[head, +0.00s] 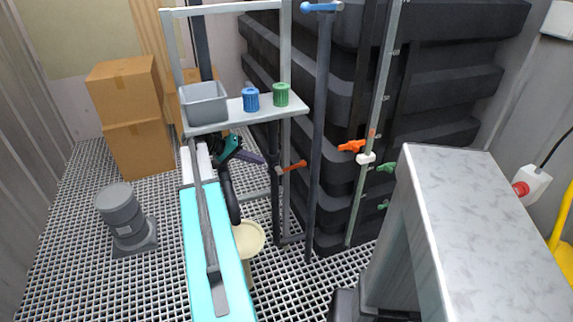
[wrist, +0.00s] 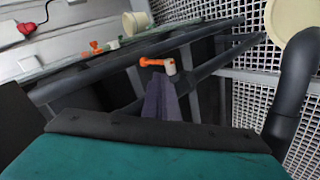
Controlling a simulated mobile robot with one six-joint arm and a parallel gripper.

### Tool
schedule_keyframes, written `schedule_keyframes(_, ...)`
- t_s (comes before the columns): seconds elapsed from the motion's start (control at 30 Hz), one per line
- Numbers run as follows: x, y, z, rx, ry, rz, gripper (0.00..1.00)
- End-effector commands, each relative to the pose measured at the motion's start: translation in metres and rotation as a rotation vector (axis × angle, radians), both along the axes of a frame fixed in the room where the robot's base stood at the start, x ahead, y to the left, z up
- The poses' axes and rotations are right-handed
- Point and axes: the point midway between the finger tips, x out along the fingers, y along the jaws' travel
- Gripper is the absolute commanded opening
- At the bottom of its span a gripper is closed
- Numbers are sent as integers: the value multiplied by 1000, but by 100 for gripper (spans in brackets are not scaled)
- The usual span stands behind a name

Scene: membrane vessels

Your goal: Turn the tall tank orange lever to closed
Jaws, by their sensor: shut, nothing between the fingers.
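A red-orange lever (head: 293,166) sits on a dark upright pipe beside the rack, in front of the black ribbed tank (head: 440,80). What looks like the same lever (wrist: 152,62) shows in the wrist view, just beyond the fingertips, with a pale end at its right. A second orange lever (head: 352,146) is on a pale pipe against the tank, and an orange handle (wrist: 95,47) shows farther off in the wrist view. My gripper (head: 262,160), teal with purple fingers, is shut and empty, left of the nearer lever. Its fingers (wrist: 163,84) point toward that lever; contact cannot be told.
A rack shelf (head: 237,112) with a grey bin (head: 204,103), a blue knob (head: 251,99) and a green knob (head: 281,94) is above my gripper. Green levers (head: 387,167) are right of the pale pipe. A pale bench (head: 480,220) fills the right.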

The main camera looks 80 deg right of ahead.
Motion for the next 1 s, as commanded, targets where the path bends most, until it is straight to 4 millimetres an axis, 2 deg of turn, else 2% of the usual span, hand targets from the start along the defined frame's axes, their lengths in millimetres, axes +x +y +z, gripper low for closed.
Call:
schedule_keyframes(0.5,-16,-7,21,-441,-84,-267,0)
schedule_keyframes(1.0,-26,-12,30,-971,-177,-446,0)
